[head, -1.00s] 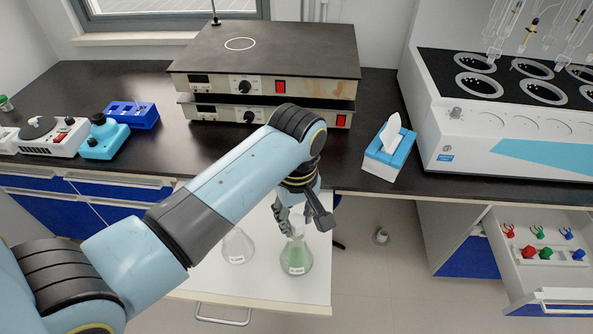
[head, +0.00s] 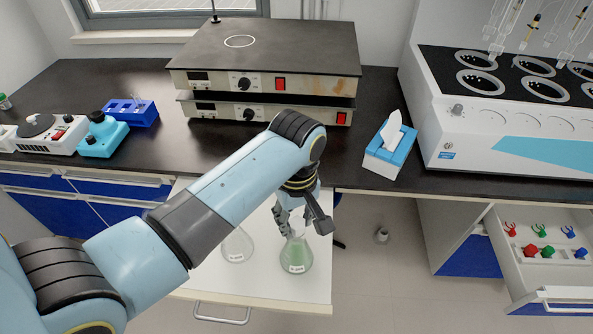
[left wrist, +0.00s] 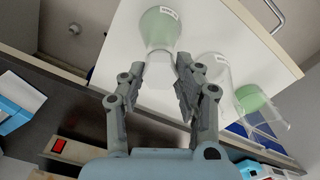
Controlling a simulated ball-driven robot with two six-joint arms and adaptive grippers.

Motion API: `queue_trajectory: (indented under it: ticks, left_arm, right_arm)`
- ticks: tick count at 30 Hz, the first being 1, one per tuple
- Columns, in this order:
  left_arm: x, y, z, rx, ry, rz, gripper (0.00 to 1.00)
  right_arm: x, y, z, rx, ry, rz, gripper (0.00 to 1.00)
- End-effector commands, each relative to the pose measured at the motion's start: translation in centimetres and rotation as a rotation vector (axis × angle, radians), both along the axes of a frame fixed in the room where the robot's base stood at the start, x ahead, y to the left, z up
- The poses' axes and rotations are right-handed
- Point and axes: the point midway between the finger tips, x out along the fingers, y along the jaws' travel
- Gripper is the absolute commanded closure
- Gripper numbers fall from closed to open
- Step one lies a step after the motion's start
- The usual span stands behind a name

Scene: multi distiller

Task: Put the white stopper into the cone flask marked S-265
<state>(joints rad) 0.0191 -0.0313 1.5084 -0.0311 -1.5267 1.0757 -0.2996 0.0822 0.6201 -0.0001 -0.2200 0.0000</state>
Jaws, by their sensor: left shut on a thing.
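My left gripper (head: 291,220) points down over the mouth of a cone flask with green liquid (head: 297,257); this flask also shows in the left wrist view (left wrist: 159,27). In that view my left gripper (left wrist: 160,86) has its fingers closed on the white stopper (left wrist: 160,70), right at the flask's neck. Whether the stopper is seated in the neck I cannot tell. A clear cone flask (head: 237,246) stands to the left, partly behind my arm. The flasks carry white labels too small to read. My right gripper is not in view.
The flasks stand on a white pulled-out drawer shelf (head: 320,290). Another vessel with green liquid (left wrist: 262,106) shows in the left wrist view. Hot plates (head: 262,60) and a tissue box (head: 390,150) stand on the dark bench behind. An open drawer (head: 560,275) is at right.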

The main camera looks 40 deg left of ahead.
Motion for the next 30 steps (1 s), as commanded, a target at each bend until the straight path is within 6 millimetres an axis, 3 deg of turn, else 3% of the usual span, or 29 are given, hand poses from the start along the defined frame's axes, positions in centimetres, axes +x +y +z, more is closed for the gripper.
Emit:
queue_trajectory:
  ticks: [11, 12, 17, 26, 30]
  left_arm:
    - [0.0, 0.0, -0.2, 0.0, 0.0, 0.0, 0.8]
    - [0.0, 0.0, -0.2, 0.0, 0.0, 0.0, 0.63]
    - [0.0, 0.0, -0.2, 0.0, 0.0, 0.0, 0.42]
    - [0.0, 0.0, -0.1, 0.0, 0.0, 0.0, 0.41]
    - [0.1, 0.0, 1.4, 0.0, -0.002, 0.0, 0.41]
  right_arm:
    - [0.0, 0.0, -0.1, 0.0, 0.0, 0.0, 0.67]
    - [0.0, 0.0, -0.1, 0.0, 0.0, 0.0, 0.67]
    - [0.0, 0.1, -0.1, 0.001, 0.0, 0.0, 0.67]
    - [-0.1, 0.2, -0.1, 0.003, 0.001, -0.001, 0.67]
    - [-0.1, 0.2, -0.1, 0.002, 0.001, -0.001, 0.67]
